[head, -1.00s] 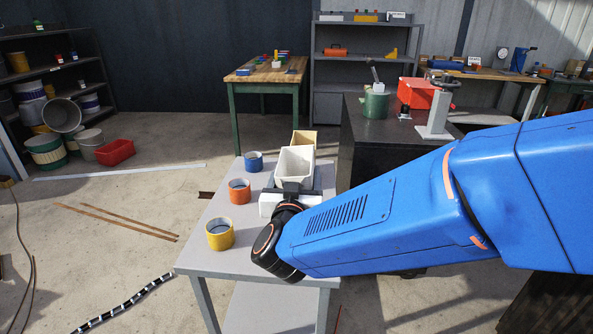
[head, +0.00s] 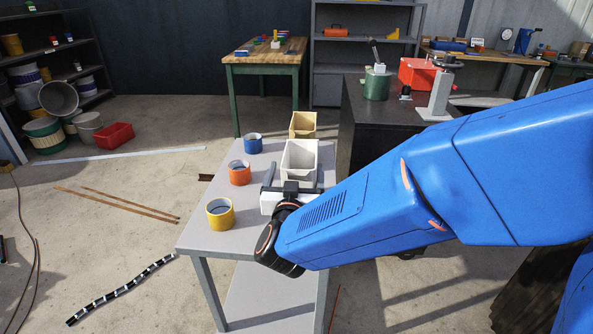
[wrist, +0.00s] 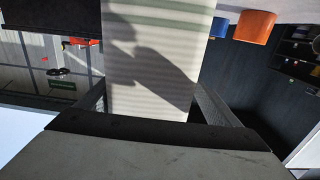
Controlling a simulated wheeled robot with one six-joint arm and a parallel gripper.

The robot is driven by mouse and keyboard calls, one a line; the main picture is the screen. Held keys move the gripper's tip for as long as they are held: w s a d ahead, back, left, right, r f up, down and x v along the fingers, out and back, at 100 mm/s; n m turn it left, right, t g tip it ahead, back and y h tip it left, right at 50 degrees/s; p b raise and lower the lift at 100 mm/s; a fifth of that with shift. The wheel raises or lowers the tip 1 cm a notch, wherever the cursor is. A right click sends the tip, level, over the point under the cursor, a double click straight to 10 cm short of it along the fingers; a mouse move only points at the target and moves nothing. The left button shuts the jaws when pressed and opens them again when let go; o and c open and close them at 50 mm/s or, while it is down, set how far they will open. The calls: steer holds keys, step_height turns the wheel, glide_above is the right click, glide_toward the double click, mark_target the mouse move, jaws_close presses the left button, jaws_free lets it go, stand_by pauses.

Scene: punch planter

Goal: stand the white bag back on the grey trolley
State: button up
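The white bag (head: 300,158), open at the top, stands upright on the grey trolley (head: 235,258), near its right side. Its base is hidden behind my gripper. My gripper (head: 292,178) is at the near side of the bag, with its dark fingers apart on either side. A gap shows between the left finger and the bag in the head view. In the wrist view the bag (wrist: 150,55) fills the middle between the spread fingers, with a shadow on its face.
A tan box (head: 303,124) stands just behind the bag. A dark cabinet (head: 362,140) stands to the right. Floor to the left holds thin strips.

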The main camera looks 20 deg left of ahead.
steer(key=v, duration=1.7)
steer(key=shift+s, duration=0.2)
